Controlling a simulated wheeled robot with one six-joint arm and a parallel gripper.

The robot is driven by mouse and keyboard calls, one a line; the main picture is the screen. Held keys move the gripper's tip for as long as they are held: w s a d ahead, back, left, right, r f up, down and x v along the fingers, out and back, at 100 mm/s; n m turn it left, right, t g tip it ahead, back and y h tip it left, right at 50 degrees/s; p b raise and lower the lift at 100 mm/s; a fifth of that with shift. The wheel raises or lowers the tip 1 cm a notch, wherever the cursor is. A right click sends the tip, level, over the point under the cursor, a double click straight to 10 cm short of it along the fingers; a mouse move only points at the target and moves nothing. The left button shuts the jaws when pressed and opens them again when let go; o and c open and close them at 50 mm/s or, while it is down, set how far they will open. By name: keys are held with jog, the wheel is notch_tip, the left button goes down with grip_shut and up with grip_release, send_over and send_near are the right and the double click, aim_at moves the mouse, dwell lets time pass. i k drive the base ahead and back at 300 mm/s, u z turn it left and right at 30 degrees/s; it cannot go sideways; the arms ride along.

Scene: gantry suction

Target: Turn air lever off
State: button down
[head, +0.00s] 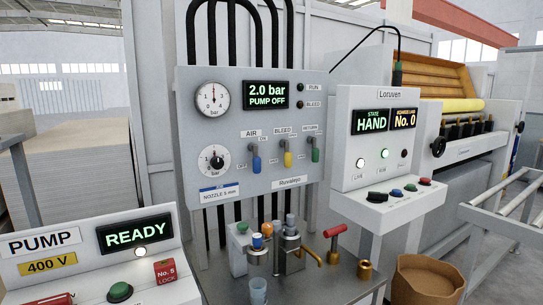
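The air lever (256,161) is a blue-gripped lever under the AIR label, on the front of a grey control panel (205,140). Its blue grip hangs downward below its pivot. A small word beside it is too small to read surely. A yellow lever (288,158) under BLEED and a green lever (315,154) under RETURN hang in a row to its right. The panel display (266,95) reads 2.0 bar, PUMP OFF. My gripper is not in view.
A HAND-state console (345,170) stands at right. A PUMP box (165,235) reading READY stands at front left.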

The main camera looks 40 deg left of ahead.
aim_at(253, 148)
jog(key=u, duration=0.4)
jog(key=i, duration=1.05)
jog(key=u, duration=0.65)
